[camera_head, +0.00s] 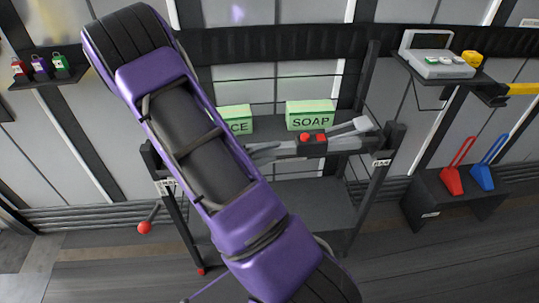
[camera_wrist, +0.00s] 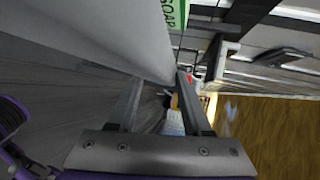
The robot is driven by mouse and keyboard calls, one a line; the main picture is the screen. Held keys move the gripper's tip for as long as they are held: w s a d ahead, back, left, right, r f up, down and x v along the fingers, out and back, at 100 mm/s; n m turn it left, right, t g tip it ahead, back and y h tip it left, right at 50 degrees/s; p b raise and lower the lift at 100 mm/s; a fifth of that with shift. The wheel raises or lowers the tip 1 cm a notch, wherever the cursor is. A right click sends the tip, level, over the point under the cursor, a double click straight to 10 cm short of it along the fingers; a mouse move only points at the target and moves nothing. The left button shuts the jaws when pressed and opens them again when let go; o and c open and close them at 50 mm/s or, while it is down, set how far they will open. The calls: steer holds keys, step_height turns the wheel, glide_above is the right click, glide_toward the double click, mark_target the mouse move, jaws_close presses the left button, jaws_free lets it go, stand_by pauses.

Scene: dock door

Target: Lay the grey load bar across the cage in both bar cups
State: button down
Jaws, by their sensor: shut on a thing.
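The grey load bar (camera_head: 345,144) shows in the head view in front of the green boxes, with two red knobs near its middle. Its right part reaches close to the right post's top (camera_head: 394,133), which has a BAR label. I cannot tell whether that end is seated in a cup. Its left part is hidden behind my purple arm. The left post (camera_head: 176,215) carries another label, and its cup is hard to see. My gripper (camera_wrist: 158,85) shows in the wrist view, its two fingers apart and shut on the bar. The contact itself is unclear.
Green boxes, one marked SOAP (camera_head: 310,114), stand on the cage shelf behind the bar. A scale (camera_head: 437,64) is at upper right. A dark bench (camera_head: 455,200) with red and blue scoops stands at right.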

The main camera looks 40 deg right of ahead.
stand_by(0.3)
steer(key=shift+c, duration=1.6)
jaws_free()
steer(key=shift+f, duration=0.1)
steer(key=shift+a, duration=0.2)
steer(key=p+v, duration=0.2)
steer(key=v, duration=0.9)
steer(key=shift+a, duration=0.3)
steer(key=shift+r, duration=0.25)
